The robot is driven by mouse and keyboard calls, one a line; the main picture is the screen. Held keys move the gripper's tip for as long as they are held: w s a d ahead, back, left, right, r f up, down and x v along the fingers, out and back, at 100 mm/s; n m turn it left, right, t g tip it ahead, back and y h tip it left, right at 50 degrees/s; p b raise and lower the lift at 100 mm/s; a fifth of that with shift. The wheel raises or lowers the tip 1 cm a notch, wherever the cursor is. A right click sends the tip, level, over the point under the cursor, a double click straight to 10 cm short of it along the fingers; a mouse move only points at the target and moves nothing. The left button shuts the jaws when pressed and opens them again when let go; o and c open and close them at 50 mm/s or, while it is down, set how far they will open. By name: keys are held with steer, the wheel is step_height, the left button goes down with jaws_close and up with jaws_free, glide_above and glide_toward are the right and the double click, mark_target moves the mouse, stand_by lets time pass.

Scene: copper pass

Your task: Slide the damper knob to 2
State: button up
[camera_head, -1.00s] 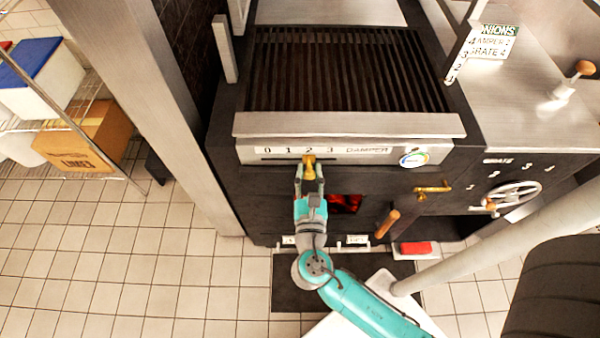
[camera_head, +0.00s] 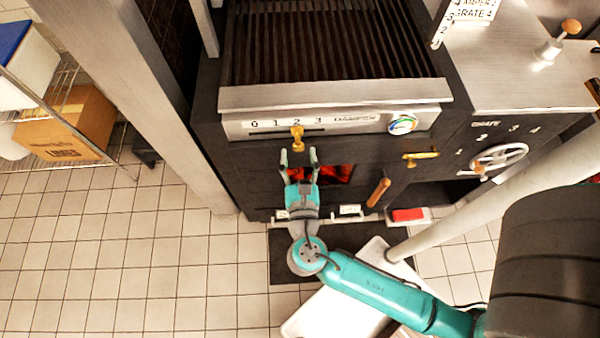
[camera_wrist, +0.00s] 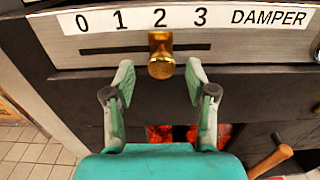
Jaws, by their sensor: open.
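The brass damper knob (camera_head: 297,138) sits in its slot under the number 2 of the damper scale (camera_head: 290,123). In the wrist view the knob (camera_wrist: 161,62) is directly below the 2 on the scale (camera_wrist: 190,18), with bare slot on both sides of it. My gripper (camera_head: 299,152) is open and empty, in front of and just below the knob. In the wrist view its two fingers (camera_wrist: 158,76) stand apart, one to each side of the knob, and do not touch it.
A grill grate (camera_head: 330,45) lies above the panel. A round gauge (camera_head: 403,124), a brass handle (camera_head: 420,158) and a handwheel (camera_head: 500,158) are to the right. A wooden handle (camera_head: 378,192) is right of the glowing opening (camera_head: 335,174). Floor at left is clear.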

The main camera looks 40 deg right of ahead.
steer(key=v, duration=0.8)
steer(key=shift+s+a, duration=0.2)
steer(key=shift+s, duration=0.1)
steer(key=shift+r, duration=0.1)
stand_by(0.5)
